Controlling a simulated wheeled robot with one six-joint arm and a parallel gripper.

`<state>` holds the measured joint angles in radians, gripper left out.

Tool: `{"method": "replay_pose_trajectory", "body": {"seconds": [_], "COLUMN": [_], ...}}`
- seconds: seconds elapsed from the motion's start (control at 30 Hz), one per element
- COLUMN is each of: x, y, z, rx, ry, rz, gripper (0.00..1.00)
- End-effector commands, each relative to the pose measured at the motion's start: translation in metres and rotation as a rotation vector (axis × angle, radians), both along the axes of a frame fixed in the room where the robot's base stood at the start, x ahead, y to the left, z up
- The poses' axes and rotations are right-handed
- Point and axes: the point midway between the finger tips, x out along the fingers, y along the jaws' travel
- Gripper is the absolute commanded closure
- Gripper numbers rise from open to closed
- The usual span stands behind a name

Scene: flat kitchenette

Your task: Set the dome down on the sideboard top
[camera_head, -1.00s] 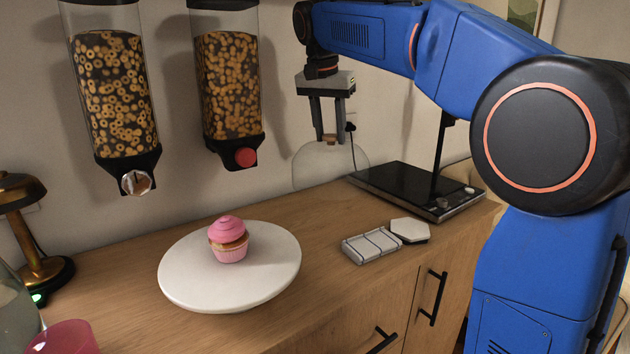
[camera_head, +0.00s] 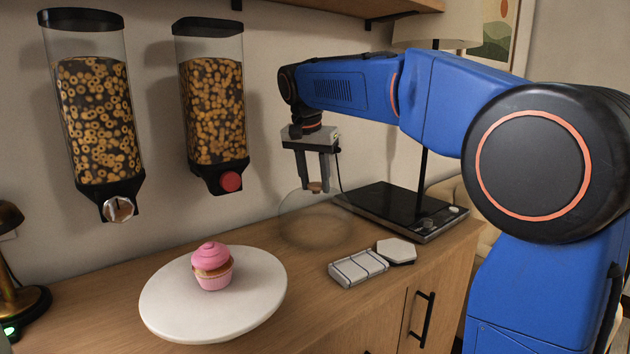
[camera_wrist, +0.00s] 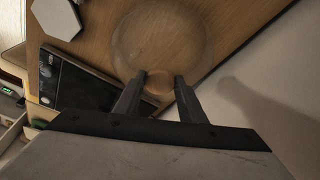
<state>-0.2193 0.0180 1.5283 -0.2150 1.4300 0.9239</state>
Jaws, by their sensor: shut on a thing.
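The dome (camera_head: 316,222) is clear glass with a small wooden knob (camera_head: 314,187) on top. My gripper (camera_head: 315,188) points down and is shut on that knob. The dome hangs upright over the back of the wooden sideboard top (camera_head: 285,278), left of a black appliance. Its rim appears at or close to the surface; I cannot tell if it touches. In the wrist view the round dome (camera_wrist: 150,35) shows against the wood, beyond my fingertips (camera_wrist: 160,78). A pink cupcake (camera_head: 212,268) sits on a white round stand (camera_head: 170,309).
The black flat appliance (camera_head: 385,205) stands just right of the dome. A white slotted block (camera_head: 358,268) and a hexagonal piece (camera_head: 397,251) lie in front. Two cereal dispensers (camera_head: 95,120) hang on the wall at left. Bare wood lies between stand and dome.

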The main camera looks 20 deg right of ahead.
Motion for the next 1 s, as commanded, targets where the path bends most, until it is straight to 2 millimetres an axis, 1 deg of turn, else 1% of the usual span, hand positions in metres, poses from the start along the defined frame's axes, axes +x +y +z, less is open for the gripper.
{"method": "replay_pose_trajectory", "body": {"seconds": [0.03, 0.07, 0.1, 0.37, 0.47, 0.57, 0.67, 0.9, 1.0], "x": [0.000, 0.000, 0.000, 0.000, 0.000, -0.002, -0.005, -0.015, -0.018], "y": [0.000, 0.000, 0.000, 0.000, 0.000, 0.002, 0.005, 0.013, 0.016], "z": [0.000, 0.000, 0.000, 0.000, 0.004, 0.013, 0.029, 0.074, 0.090], "rx": [0.000, 0.000, 0.000, 0.000, 0.000, 0.001, 0.001, 0.000, 0.000], "ry": [0.000, 0.000, 0.000, 0.000, -0.001, -0.002, -0.003, -0.003, -0.001], "rz": [0.000, 0.000, 0.000, 0.000, 0.000, 0.001, 0.001, 0.001, 0.000], "gripper": [0.56, 0.49, 0.45, 0.45, 0.45, 0.45, 0.45, 0.45, 0.45]}}
